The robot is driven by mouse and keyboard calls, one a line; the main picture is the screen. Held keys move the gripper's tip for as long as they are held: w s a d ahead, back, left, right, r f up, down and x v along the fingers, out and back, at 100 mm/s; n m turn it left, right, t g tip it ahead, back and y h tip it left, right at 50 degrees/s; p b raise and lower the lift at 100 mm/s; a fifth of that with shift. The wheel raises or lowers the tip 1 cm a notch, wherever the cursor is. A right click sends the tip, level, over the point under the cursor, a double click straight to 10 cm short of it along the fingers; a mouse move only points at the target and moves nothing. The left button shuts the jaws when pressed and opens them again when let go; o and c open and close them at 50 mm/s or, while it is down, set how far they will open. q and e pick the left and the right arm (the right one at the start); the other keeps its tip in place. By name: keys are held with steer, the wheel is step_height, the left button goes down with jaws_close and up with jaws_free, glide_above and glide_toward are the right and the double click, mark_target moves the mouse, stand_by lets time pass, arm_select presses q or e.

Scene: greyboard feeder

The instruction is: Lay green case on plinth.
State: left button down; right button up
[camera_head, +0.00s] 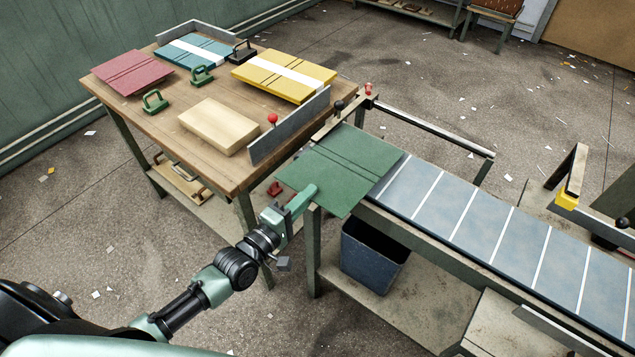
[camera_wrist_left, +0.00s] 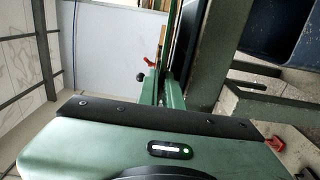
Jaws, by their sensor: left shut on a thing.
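The green case (camera_head: 345,168) is a flat open board with two dark crease lines across it. It is over the left end of the blue feeder belt and sticks out past that end. I cannot tell whether it touches the belt. My left gripper (camera_head: 309,193) is shut on its near left edge. In the left wrist view the left gripper (camera_wrist_left: 163,88) has its fingers around the case, seen almost edge-on (camera_wrist_left: 176,38). The plinth appears to be the bare pale wooden block (camera_head: 218,126) on the table, left of the case. My right gripper is not in view.
The wooden table (camera_head: 160,116) also holds red (camera_head: 131,72), blue (camera_head: 195,50) and yellow (camera_head: 284,76) boards and several handled clamps. A grey upright plate (camera_head: 290,126) with a red knob stands between block and case. A blue bin (camera_head: 374,257) is below the belt (camera_head: 480,222).

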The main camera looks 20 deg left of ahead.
arm_select(q)
steer(key=s+a+r+p, duration=0.2)
steer(key=s+r+p, duration=0.1)
steer(key=s, duration=0.3)
steer(key=shift+s+a, duration=0.15)
